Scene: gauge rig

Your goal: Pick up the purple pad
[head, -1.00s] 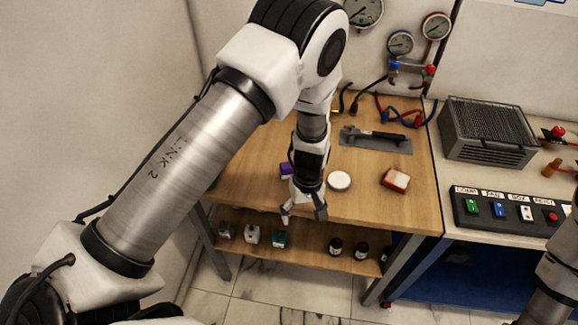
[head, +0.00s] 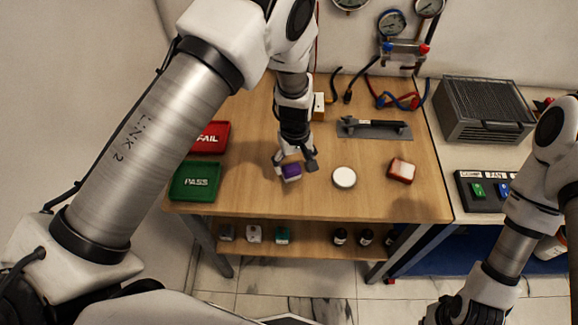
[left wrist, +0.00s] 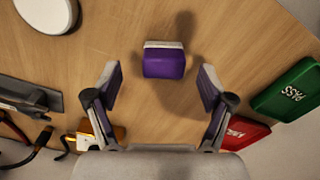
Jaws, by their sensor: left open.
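The purple pad (head: 291,172) is a small block with a purple top and a white edge, lying on the wooden table. My left gripper (head: 296,165) points down at it with open fingers, one on each side in the head view. In the left wrist view the pad (left wrist: 164,61) lies on bare wood, ahead of and between the open fingertips (left wrist: 160,80). Neither finger visibly touches it. My right arm shows at the lower right of the head view; its fingertips are not visible.
A white disc (head: 344,177) and a red-and-white block (head: 401,170) lie right of the pad. A green PASS tray (head: 195,196) and red FAIL tray (head: 222,130) are at the left. A grey tool holder (head: 362,131) is behind. Small items stand on the lower shelf (head: 310,240).

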